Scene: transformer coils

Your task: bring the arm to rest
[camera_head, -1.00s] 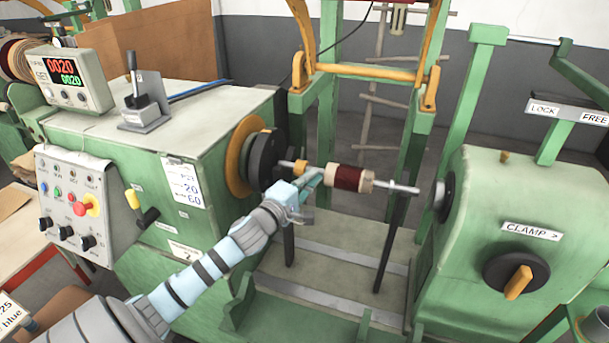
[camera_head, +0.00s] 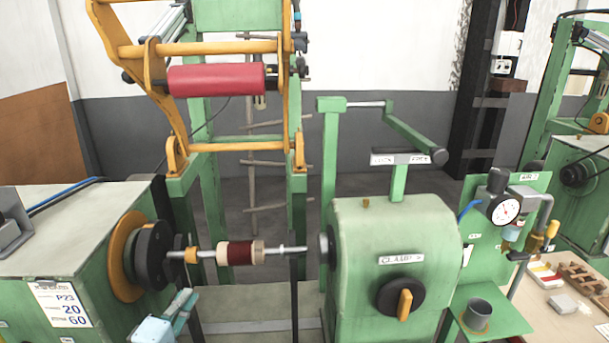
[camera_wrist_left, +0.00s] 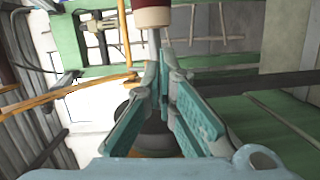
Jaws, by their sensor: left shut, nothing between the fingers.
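My left gripper (camera_head: 187,298) shows at the bottom left of the head view, below the shaft and in front of the winding machine. Its fingers are together with nothing between them. They also show in the left wrist view (camera_wrist_left: 163,68), pointing towards the coil. The dark red coil (camera_head: 240,253) with pale end collars sits on the horizontal metal shaft (camera_head: 285,250). Part of it shows at the top of the left wrist view (camera_wrist_left: 151,15), beyond the fingertips. The two look apart in the head view. My right gripper is not in view.
The green headstock (camera_head: 60,245) with its black and orange discs stands left of the shaft. The green tailstock (camera_head: 395,235) with a clamp knob stands right. A red roller (camera_head: 216,80) hangs in an orange frame behind. A gauge panel (camera_head: 505,212) and a table (camera_head: 575,318) lie right.

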